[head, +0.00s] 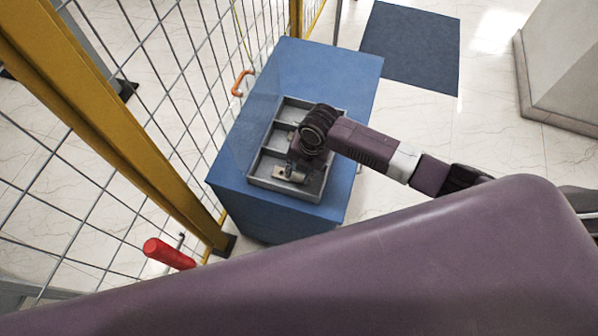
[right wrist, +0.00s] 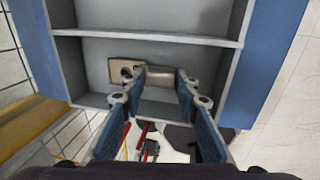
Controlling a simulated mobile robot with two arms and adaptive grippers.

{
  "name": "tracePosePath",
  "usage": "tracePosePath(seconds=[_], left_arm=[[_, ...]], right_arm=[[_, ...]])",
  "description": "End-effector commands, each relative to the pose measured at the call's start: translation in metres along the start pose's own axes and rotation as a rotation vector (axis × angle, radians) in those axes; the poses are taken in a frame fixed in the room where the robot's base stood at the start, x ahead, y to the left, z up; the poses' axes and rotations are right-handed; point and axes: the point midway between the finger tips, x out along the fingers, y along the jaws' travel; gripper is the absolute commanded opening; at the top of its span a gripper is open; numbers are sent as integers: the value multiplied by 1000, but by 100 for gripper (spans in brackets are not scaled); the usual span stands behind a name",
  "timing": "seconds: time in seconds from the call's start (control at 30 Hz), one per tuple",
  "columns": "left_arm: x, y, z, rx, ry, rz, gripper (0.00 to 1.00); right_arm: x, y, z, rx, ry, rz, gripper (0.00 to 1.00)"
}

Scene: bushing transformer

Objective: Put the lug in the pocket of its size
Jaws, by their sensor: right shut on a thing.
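A grey tray (head: 257,184) split by dividers into a row of pockets lies on the blue cabinet (head: 305,63). My right gripper (head: 294,170) reaches down over the near pocket from the right. It is shut on the lug (head: 284,172). In the right wrist view, the lug (right wrist: 124,68) shows a flat tan palm with a dark hole, pointing left. A grey barrel runs from it between the fingertips (right wrist: 160,80). The lug is within the outline of the near pocket; I cannot tell whether it touches the floor. My left gripper is out of view.
A wire mesh fence with yellow posts (head: 110,120) runs close along the left side of the cabinet. An orange handle (head: 241,82) is near the cabinet's left edge. A red handle (head: 168,253) is at the lower left. The cabinet top beyond the tray is clear.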

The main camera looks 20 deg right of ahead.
Motion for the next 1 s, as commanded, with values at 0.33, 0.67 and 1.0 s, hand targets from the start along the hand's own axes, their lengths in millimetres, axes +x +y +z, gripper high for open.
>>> tracePosePath(seconds=[0.33,0.67,1.0], left_arm=[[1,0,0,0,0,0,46],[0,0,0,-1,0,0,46],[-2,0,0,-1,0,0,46]], right_arm=[[2,0,0,1,0,0,40],[1,0,0,1,0,0,46],[-47,1,2,0,-3,3,46]])
